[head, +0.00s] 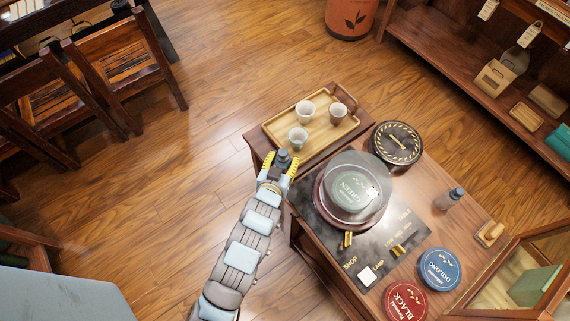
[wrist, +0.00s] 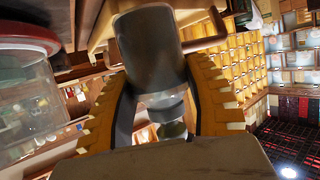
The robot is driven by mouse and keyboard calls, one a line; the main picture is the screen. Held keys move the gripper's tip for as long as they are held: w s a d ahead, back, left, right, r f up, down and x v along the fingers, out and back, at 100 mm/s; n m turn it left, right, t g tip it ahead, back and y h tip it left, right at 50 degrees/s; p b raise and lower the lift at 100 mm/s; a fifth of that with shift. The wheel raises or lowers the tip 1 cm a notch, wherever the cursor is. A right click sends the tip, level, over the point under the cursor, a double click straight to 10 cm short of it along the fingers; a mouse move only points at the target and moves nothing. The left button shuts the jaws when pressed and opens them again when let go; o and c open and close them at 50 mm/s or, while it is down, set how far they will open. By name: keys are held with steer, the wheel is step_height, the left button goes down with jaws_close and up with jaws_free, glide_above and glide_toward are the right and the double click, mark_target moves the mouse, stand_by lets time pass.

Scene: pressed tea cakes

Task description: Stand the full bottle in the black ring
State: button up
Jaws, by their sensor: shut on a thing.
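My gripper (head: 280,165) has yellow ribbed fingers and is shut on a bottle (head: 284,156), near the front left edge of the wooden tray. In the wrist view the held bottle (wrist: 150,50) is a dark grey cylinder between the fingers, with a clearer part lower down. A second bottle (head: 449,199), with a dark cap and grey body, stands on the right of the table. I cannot tell how full either is. A round black piece with a yellow-and-black striped rim (head: 397,145) lies at the table's back corner; I cannot tell whether it is the black ring.
A glass dome (head: 356,180) covers a green-labelled tea cake on the dark mat (head: 331,226). Red (head: 405,301) and blue (head: 439,269) tea cakes lie at the front right. The wooden tray (head: 274,130) holds three cups. A shelf (head: 440,72) stands at the back right.

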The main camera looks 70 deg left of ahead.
mark_target(285, 165)
steer(key=shift+w+f, duration=0.2)
steer(key=shift+f, duration=0.1)
steer(key=shift+w+a+f+b, duration=0.1)
steer(key=shift+f+b, duration=0.3)
steer(key=shift+f, duration=1.2)
steer(key=shift+f, duration=0.15)
steer(key=o, duration=1.2)
steer(key=shift+r, duration=0.25)
steer(key=p+v, duration=0.3)
steer(key=v, duration=0.9)
steer(key=shift+f, duration=0.1)
